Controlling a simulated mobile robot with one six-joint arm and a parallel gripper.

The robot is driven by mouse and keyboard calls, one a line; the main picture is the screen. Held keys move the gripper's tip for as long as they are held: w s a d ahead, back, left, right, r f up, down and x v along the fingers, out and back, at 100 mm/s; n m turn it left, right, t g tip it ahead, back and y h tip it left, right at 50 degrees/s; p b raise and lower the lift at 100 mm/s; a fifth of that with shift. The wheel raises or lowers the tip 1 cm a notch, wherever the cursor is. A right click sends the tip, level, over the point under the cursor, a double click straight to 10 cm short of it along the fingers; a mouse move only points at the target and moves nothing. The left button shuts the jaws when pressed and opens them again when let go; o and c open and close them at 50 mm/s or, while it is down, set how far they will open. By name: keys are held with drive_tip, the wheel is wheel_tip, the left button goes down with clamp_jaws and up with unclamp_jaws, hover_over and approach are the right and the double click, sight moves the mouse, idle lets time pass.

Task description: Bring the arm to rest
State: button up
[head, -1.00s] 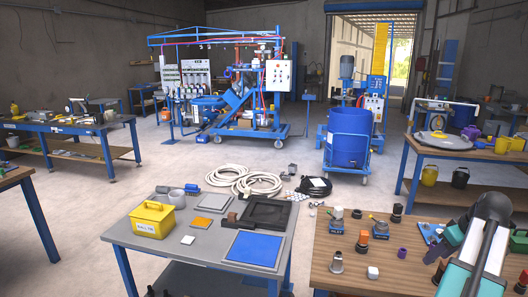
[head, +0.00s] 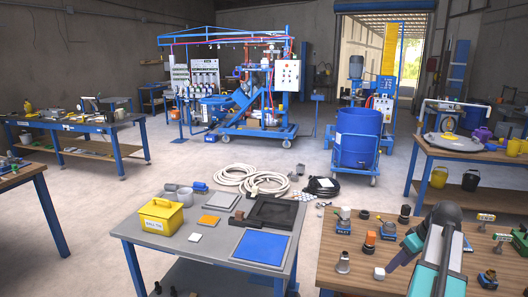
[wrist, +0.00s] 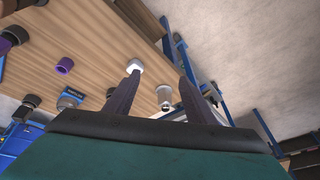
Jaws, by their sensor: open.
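My gripper (wrist: 160,78) shows in the wrist view as two dark fingers set apart, with nothing held between them. In the head view my gripper (head: 393,267) is at the lower right, hanging over the wooden bench (head: 335,284), its fingers tilted down to the left. The white piece (wrist: 135,66) shows by one fingertip in the wrist view; a grey metal fitting (wrist: 164,97) shows between the fingers, apparently below them on the bench. My arm hides part of the bench in the head view.
Several fittings, including an orange-topped one (head: 369,243) and a dark one (head: 404,214), stand on the bench around my gripper. A grey table (head: 130,234) with a yellow box (head: 160,217) is to the left. Floor beyond is mostly clear, with coiled hoses (head: 262,183).

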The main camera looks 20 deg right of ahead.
drive_tip(key=w+a+f+n+g+y, duration=0.1)
drive_tip(key=w+a+f, duration=0.3)
drive_tip(key=a+f, duration=0.35)
drive_tip(key=w+a+f+n+g+y, duration=0.1)
drive_tip(key=w+a+f+n+g, duration=0.1)
drive_tip(key=w+a+f, duration=0.5)
drive_tip(key=s+a+f+n+g+y, duration=0.1)
drive_tip(key=s+a+f, duration=0.1)
drive_tip(key=a+f, duration=0.55)
drive_tip(key=s+a+f+g, duration=0.1)
drive_tip(key=s+a+f, duration=0.25)
drive_tip(key=a, duration=0.75)
drive_tip(key=s+a+f+g+h, duration=0.1)
drive_tip(key=s+a+f+g, duration=0.1)
drive_tip(key=s+a+f, duration=0.4)
drive_tip(key=s+a+f+g, duration=0.2)
drive_tip(key=s+a+f, duration=0.2)
drive_tip(key=a+f, duration=0.45)
drive_tip(key=s+a+f+m+h, duration=0.2)
drive_tip(key=s+f, duration=0.4)
drive_tip(key=s, duration=0.6)
drive_tip(key=m+h, duration=0.1)
drive_tip(key=m, duration=0.1)
drive_tip(key=shift+s+a+f+m+g, duration=0.15)
drive_tip(key=shift+a+f+m+g, duration=0.1)
drive_tip(key=shift+f+m+g, duration=0.15)
